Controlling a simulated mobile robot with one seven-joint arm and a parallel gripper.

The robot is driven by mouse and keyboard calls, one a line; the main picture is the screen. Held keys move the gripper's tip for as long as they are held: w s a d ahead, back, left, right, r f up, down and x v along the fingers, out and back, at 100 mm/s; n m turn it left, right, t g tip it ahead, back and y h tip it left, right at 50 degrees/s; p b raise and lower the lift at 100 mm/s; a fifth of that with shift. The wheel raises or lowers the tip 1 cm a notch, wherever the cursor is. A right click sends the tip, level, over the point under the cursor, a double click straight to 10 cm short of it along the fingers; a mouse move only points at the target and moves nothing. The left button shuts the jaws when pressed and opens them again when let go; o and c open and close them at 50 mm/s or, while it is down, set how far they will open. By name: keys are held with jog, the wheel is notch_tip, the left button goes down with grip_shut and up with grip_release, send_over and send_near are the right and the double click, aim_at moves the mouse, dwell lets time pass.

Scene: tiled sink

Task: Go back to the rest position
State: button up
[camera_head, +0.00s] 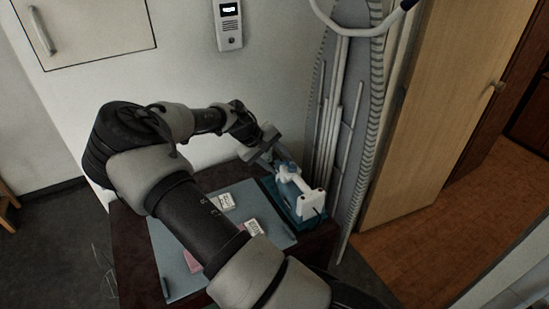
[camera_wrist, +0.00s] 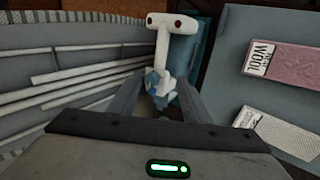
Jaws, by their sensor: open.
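A grey-blue mat (camera_head: 168,262) covers much of the dark table. On it lie a pink box labelled WOOL (camera_wrist: 285,68) and a pale box (camera_wrist: 275,132). An ironing board (camera_head: 345,110) stands close by on the right. A wall intercom (camera_head: 228,25) hangs behind.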

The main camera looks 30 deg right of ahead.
jog(key=shift+v, duration=1.5)
jog(key=s+a+r+m+t+y+p, duration=0.1)
jog(key=s+a+r+t+y+p, duration=0.15)
jog(key=s+a+r+y, duration=0.95)
jog(key=s+a+r+t+h, duration=0.1)
jog(key=s+a+r+h, duration=0.1)
jog(key=s+a+r, duration=0.2)
jog(key=s+a+r+n+t+h, duration=0.1)
jog(key=s+a+r+t+h, duration=0.1)
jog(key=s+r, duration=0.8)
jog(key=shift+s+a+h, duration=0.6)
jog(key=shift+s+a, duration=0.5)
